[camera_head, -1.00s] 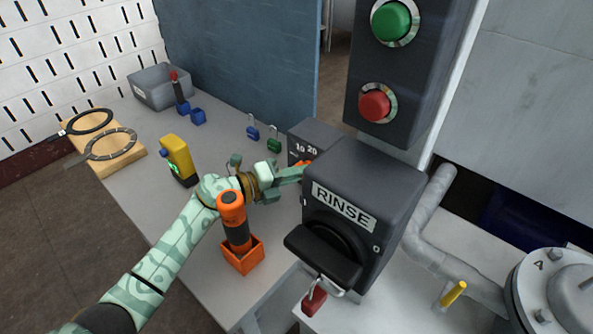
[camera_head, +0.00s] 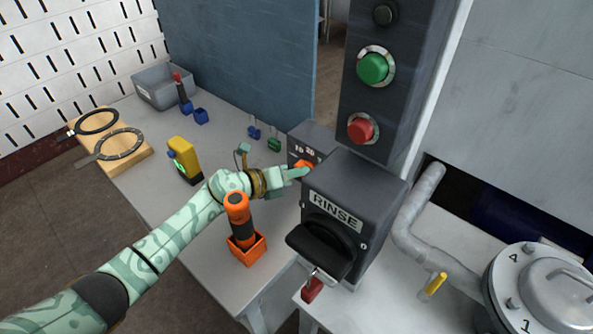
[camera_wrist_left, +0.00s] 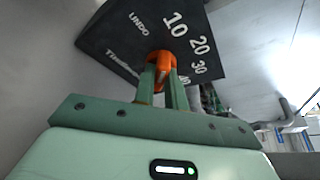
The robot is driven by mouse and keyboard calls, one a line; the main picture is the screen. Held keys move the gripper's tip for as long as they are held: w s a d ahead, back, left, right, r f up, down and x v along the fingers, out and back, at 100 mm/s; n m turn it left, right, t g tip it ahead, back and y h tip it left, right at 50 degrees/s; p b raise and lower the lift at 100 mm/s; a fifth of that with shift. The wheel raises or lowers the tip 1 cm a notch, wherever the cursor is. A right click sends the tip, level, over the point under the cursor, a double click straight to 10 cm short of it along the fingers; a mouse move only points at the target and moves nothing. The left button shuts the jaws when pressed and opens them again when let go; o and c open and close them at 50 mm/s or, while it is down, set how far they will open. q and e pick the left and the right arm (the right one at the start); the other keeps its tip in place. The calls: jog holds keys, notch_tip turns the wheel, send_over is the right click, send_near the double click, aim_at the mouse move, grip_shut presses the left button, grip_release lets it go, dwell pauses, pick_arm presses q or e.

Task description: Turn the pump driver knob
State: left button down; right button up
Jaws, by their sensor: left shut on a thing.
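The pump driver (camera_head: 311,140) is a dark box behind the RINSE switch box, with a numbered dial face. Its orange knob (camera_head: 304,164) shows just left of the RINSE box. In the left wrist view the orange knob (camera_wrist_left: 161,62) sits on the dark panel (camera_wrist_left: 135,38) beside the printed numbers 10, 20 and 30. My left gripper (camera_head: 297,172) reaches in from the left, and its two green fingers (camera_wrist_left: 164,82) are shut on the knob. The lower numbers are partly hidden by the fingers. My right gripper is in neither view.
The RINSE box (camera_head: 350,200) with its black rotary handle stands close to the right of my left gripper. An orange-handled tool (camera_head: 237,218) stands in an orange holder below my arm. A yellow meter (camera_head: 185,160) and padlocks (camera_head: 273,145) are on the table.

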pick_arm(q)
jog(key=shift+f, duration=0.1)
jog(key=c, duration=1.4)
grip_release()
jog(key=shift+c, duration=0.2)
jog(key=p+v, duration=0.2)
jog(key=v, duration=0.5)
jog(key=shift+s+a, duration=0.15)
jog(key=shift+a, duration=0.1)
